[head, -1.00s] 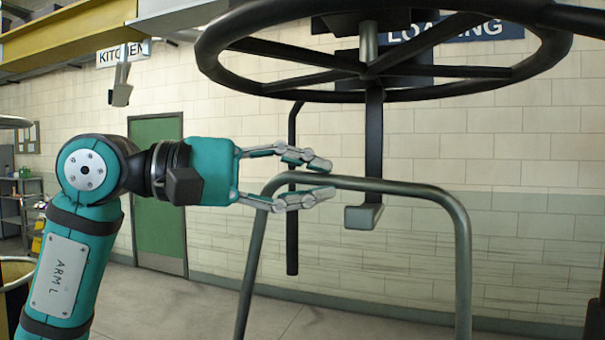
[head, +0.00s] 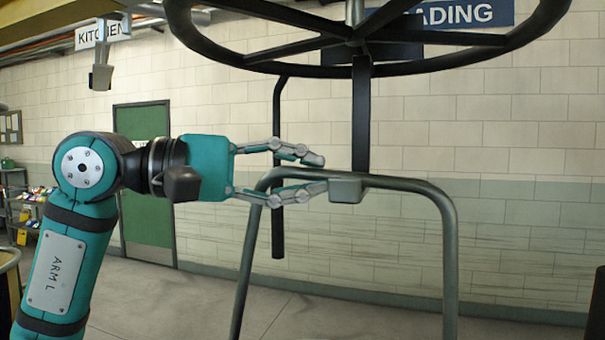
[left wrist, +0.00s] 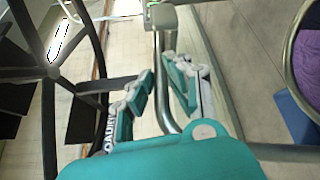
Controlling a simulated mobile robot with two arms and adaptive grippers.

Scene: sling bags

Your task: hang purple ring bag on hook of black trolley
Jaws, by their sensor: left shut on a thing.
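The purple ring bag shows in the left wrist view as purple fabric (left wrist: 308,70) inside a metal ring at the right edge. Its grey tube bail (head: 410,185) arches across the head view; the bag body is out of that view. My left gripper (head: 325,175) is shut on the bail near the top. The black trolley (head: 440,64) is a spoked wheel overhead. The tip overlaps the bail in the picture, just right of my fingers. I cannot tell whether they touch. My right gripper is not in view.
A second black bar (head: 278,170) hangs behind the bail. A tiled wall (head: 520,180) and a green door (head: 145,180) stand behind. A shelf with small items (head: 25,205) is at the far left.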

